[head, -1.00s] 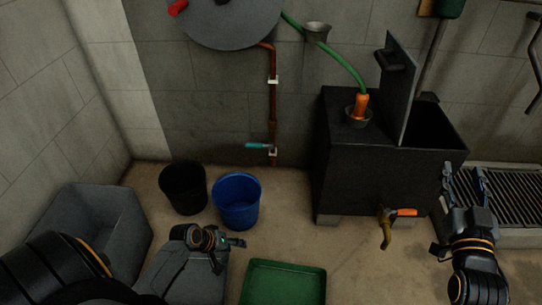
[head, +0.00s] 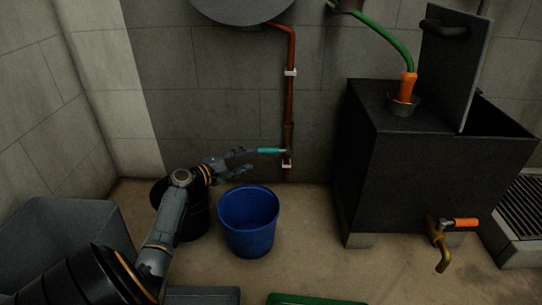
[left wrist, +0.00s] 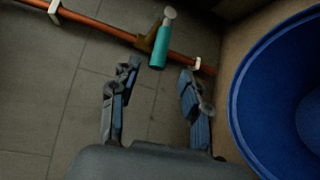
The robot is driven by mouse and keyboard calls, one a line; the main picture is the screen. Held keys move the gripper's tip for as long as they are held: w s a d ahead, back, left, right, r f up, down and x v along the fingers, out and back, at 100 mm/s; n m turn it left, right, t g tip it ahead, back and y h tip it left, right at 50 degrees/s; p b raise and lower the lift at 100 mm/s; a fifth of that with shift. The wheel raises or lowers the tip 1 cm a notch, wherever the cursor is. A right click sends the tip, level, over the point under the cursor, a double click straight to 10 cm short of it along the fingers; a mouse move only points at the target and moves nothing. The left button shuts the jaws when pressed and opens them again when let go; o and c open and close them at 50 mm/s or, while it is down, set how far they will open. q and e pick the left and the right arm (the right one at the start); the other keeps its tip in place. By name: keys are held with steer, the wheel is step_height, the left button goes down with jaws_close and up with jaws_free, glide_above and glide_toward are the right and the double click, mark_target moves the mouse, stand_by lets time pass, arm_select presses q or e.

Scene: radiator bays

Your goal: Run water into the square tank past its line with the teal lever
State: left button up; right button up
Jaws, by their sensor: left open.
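The teal lever (head: 271,151) sits on the copper pipe (head: 291,90) low on the back wall, pointing left. It also shows in the left wrist view (left wrist: 158,53), just beyond my fingertips. My left gripper (head: 249,161) is open and empty, just left of the lever and apart from it; the fingers also show in the left wrist view (left wrist: 160,72). The dark square tank (head: 420,195) stands at the right with its lid (head: 453,65) upright. A green hose with an orange end (head: 407,86) enters a cup on its top. The line and water level are not visible. My right gripper is out of view.
A blue bucket (head: 249,235) stands on the floor below my left gripper, beside a black bucket (head: 196,225) partly behind my arm. A brass tap with an orange handle (head: 465,222) juts from the tank's front. A grey basin (head: 65,225) is at left.

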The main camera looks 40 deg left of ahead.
mark_target(265, 153)
arm_select(q)
steer(key=w+b, duration=0.1)
steer(key=w, duration=0.2)
steer(key=w+f+b, duration=0.1)
steer(key=w+b, duration=0.1)
steer(key=w, duration=0.1)
steer(key=w+d+b, duration=0.1)
steer(key=w+b, duration=0.1)
steer(key=w, duration=0.1)
steer(key=shift+w+f, duration=0.4)
steer(key=shift+w+b, duration=0.4)
steer(key=shift+w, duration=0.15)
steer(key=shift+r, duration=0.1)
jaws_close()
